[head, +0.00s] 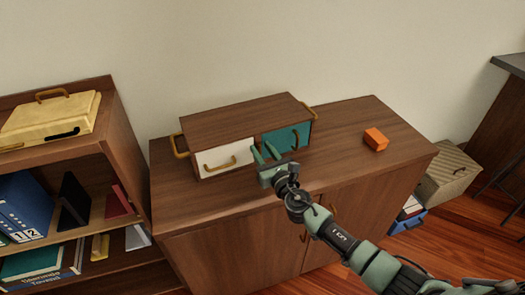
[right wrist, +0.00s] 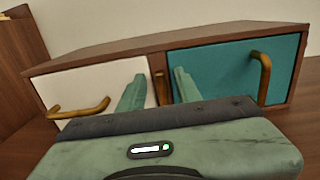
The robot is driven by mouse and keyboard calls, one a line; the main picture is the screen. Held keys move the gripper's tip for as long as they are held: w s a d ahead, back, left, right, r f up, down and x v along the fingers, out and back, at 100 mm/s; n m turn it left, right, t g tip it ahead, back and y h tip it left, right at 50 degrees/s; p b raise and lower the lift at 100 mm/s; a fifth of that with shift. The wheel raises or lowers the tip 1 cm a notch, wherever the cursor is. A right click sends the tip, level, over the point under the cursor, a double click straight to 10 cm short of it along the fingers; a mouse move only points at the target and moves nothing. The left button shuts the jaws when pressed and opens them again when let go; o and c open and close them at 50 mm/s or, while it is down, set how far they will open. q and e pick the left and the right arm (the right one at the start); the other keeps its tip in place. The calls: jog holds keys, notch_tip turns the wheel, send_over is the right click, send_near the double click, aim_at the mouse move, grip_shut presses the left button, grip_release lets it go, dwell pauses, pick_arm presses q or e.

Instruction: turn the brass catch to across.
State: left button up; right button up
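The brass catch (right wrist: 162,88) is a small upright bar on the divider between the white drawer (right wrist: 88,84) and the teal drawer (right wrist: 226,70) of a small wooden cabinet. It runs up and down. In the head view it cannot be made out behind my gripper. My right gripper (head: 265,151) is open in front of the cabinet, pointing at the divider. In the right wrist view its two green fingers stand apart, one on each side of the catch as seen. I cannot tell whether they touch it. My left gripper is not in view.
The small cabinet (head: 240,118) stands on a wide sideboard (head: 345,135), with curved brass handles on its drawers and sides. An orange block (head: 375,139) lies to the right. A bookshelf (head: 125,160) stands at the left. The sideboard top is clear between block and cabinet.

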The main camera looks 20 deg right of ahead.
grip_shut()
jog(key=shift+d+m, duration=0.1)
jog(key=shift+m, duration=0.2)
jog(key=m, duration=0.1)
jog(key=m+b, duration=0.1)
jog(key=shift+d+f+m+b, duration=0.15)
jog(key=shift+d+m+b, duration=0.15)
jog(key=shift+m, duration=0.1)
jog(key=m, duration=0.1)
jog(key=m+b, duration=0.1)
jog(key=m, duration=0.1)
jog(key=d+m, duration=0.1)
jog(key=shift+f+b, duration=0.25)
jog(key=shift+b, duration=0.05)
jog(key=m, duration=0.3)
jog(key=m+b, duration=0.1)
jog(key=m, duration=0.1)
jog(key=shift+w+d+f, duration=0.1)
jog(key=shift+d+f, duration=0.2)
jog(key=shift+f, duration=0.1)
jog(key=shift+d+f+m+b, duration=0.1)
jog(key=shift+f+m+b, duration=0.15)
jog(key=shift+m, duration=1.15)
jog(key=shift+f+m+b, duration=0.1)
jog(key=shift+f+m, duration=0.25)
jog(key=shift+m, duration=1.05)
